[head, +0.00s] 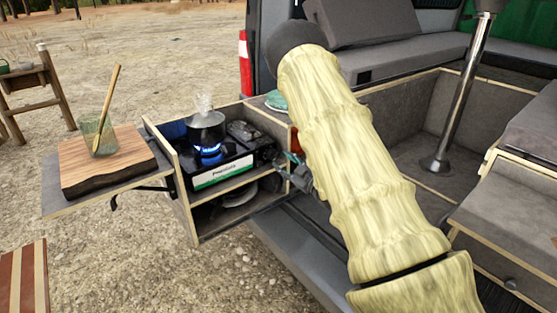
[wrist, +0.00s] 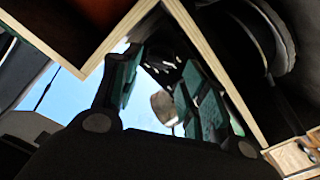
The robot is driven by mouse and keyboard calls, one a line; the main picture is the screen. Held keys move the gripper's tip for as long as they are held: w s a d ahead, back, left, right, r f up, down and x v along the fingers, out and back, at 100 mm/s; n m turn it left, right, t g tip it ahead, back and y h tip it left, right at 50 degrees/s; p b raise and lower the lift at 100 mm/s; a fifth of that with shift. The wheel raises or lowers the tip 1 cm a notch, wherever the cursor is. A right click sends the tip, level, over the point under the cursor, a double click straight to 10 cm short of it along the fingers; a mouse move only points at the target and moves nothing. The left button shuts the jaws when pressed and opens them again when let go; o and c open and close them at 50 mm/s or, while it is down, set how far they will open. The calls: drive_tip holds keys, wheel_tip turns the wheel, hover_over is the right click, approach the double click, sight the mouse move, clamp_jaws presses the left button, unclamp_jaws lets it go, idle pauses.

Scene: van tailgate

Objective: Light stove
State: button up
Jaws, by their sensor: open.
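The portable gas stove (head: 222,172) sits on the upper shelf of the pull-out kitchen box. A blue flame (head: 208,152) burns on its burner under a dark pot (head: 206,136). Steam or a clear lid shows above the pot; I cannot tell which. My gripper (head: 297,172) is at the right end of the box, apart from the stove front; my arm hides part of this area. In the wrist view my gripper (wrist: 163,88) has its green-padded fingers spread apart. A small rounded beige thing (wrist: 163,106) shows between them, unclear. The stove's knob is not clearly visible.
The box's wooden panels (wrist: 215,70) are close around my gripper in the wrist view. A side shelf holds a wooden board (head: 75,165) with a glass (head: 97,140) and wooden stick. The van's bed (head: 400,160) lies right. Open ground is in front of the box.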

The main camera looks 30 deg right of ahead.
drive_tip(key=s, duration=0.6)
drive_tip(key=shift+d, duration=0.25)
idle(2.4)
